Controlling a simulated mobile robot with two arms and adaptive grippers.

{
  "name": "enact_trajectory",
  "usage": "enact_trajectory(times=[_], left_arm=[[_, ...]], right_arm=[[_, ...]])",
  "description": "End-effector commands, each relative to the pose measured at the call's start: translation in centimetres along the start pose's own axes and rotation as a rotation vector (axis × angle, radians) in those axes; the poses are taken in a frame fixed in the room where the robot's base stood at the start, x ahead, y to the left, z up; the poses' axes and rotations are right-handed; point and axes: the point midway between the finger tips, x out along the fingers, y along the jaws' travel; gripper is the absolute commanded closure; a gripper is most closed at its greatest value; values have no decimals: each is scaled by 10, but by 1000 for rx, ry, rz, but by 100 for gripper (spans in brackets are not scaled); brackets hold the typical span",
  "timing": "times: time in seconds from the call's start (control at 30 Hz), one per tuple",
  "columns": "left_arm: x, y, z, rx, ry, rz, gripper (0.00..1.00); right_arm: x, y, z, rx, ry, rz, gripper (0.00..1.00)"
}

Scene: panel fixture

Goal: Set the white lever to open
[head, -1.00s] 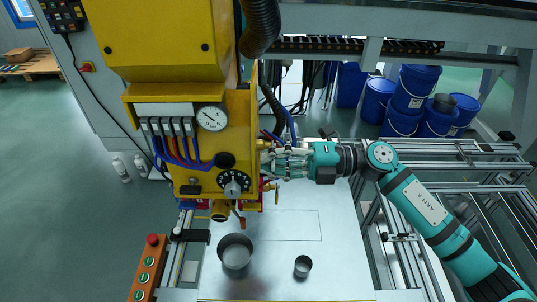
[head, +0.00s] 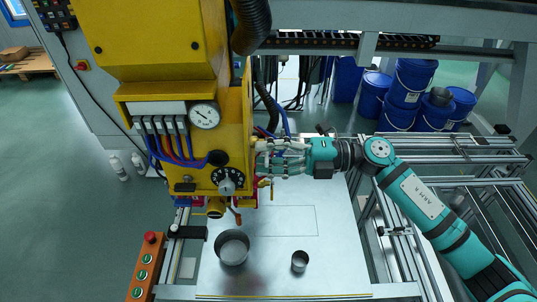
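The yellow machine head (head: 225,95) hangs at the left centre, with a gauge, a black dial and several coloured hoses on its front. My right gripper (head: 268,158) reaches in from the right, and its fingertips are at the right side of this head. Pale, thin parts show around the fingers there, but I cannot tell the white lever apart from them. Whether the fingers touch or hold anything is too small to tell. An orange-red handle (head: 235,216) hangs below the head. My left gripper is out of view.
Below the head is a metal table (head: 290,275) with a large round cup (head: 233,247) and a smaller one (head: 299,261). An orange button box (head: 146,268) stands at the left. Aluminium rails (head: 450,150) lie at the right under my arm. Blue buckets (head: 412,85) stand behind.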

Motion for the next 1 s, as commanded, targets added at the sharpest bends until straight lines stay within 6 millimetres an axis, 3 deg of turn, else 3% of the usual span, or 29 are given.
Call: enact_trajectory(times=[0.27,0.7,1.0], left_arm=[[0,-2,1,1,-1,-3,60],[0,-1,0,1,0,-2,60],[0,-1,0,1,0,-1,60]], right_arm=[[-9,-1,0,0,0,-1,62],[-96,-1,0,1,-3,-2,62],[-121,0,0,-1,0,0,62]])
